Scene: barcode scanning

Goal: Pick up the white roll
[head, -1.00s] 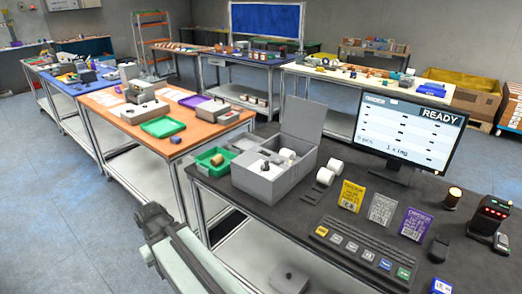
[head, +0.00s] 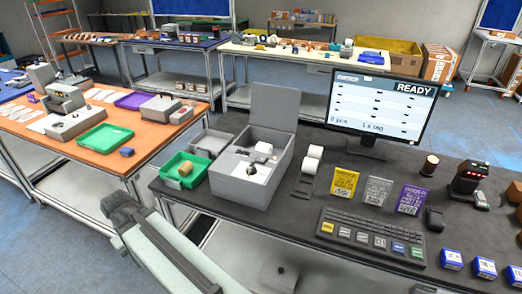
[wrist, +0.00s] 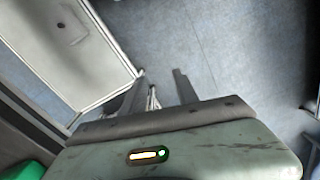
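Two white rolls (head: 312,158) sit one behind the other in a dark holder on the black table, just right of the open grey box (head: 246,182). Another small white roll (head: 263,148) shows inside that box. I cannot tell which one is the task's roll. My gripper (wrist: 159,74) shows in the wrist view with its two dark fingers apart and nothing between them. It points at the floor beside a table, away from the rolls. In the head view my arm is at the lower left, in front of the black table.
A green bin (head: 181,176) with a brown item stands left of the grey box. A monitor (head: 383,110), keyboard (head: 372,236) and upright coloured cards (head: 345,182) stand to the right. An orange-topped table (head: 60,150) is at the left. Floor shows between the tables.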

